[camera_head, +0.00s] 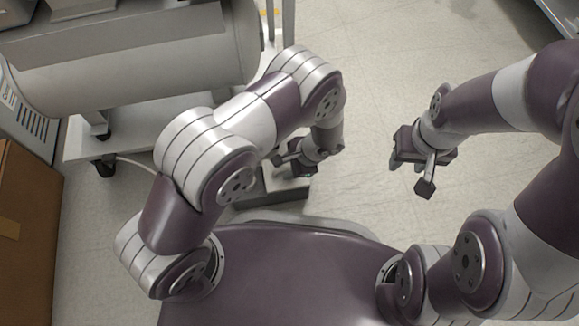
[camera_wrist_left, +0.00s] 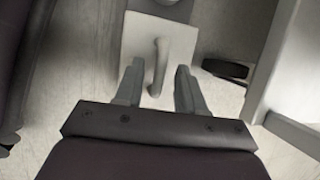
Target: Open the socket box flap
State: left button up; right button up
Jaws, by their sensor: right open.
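My left gripper (camera_head: 296,160) is over a grey, box-like thing (camera_head: 280,188) near the front of my base. In the left wrist view its two fingers (camera_wrist_left: 158,88) are apart with nothing gripped. Ahead of and between them shows a pale square plate (camera_wrist_left: 183,45) with a rounded upright bar (camera_wrist_left: 160,62). I cannot tell whether the bar touches a finger, or whether this is the socket box with its flap. My right gripper (camera_head: 410,178) is open and empty over bare floor, to the right of the left one.
A large grey cylindrical tank (camera_head: 135,60) on a wheeled white cart (camera_head: 130,135) stands at the upper left. A brown cardboard box (camera_head: 25,235) is at the left edge. In the left wrist view a dark object (camera_wrist_left: 226,69) lies at the right.

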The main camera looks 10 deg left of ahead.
pick_arm(q)
grip_shut()
jog(key=r+p, duration=0.1)
jog(key=p, duration=0.2)
jog(key=shift+w+a+r+g+p, duration=0.1)
jog(key=shift+w+r+g+p, duration=0.2)
jog(key=shift+r+g+p, duration=0.1)
jog(key=shift+w+a+m+g+h+p, duration=0.15)
jog(key=shift+w+g+h+p, duration=0.1)
jog(key=shift+w+g+p, duration=0.25)
jog(key=shift+w+a+m+g+h+p, duration=0.15)
jog(key=shift+w+g+h+p, duration=0.1)
jog(key=shift+g+p, duration=0.3)
jog(key=shift+w+a+f+g+h+b, duration=0.15)
jog(key=shift+w+g+h+b, duration=0.15)
jog(key=shift+w+g+b, duration=0.35)
jog(key=shift+w+r+m+g, duration=0.15)
jog(key=shift+r+m+g, duration=0.15)
jog(key=shift+g, duration=0.2)
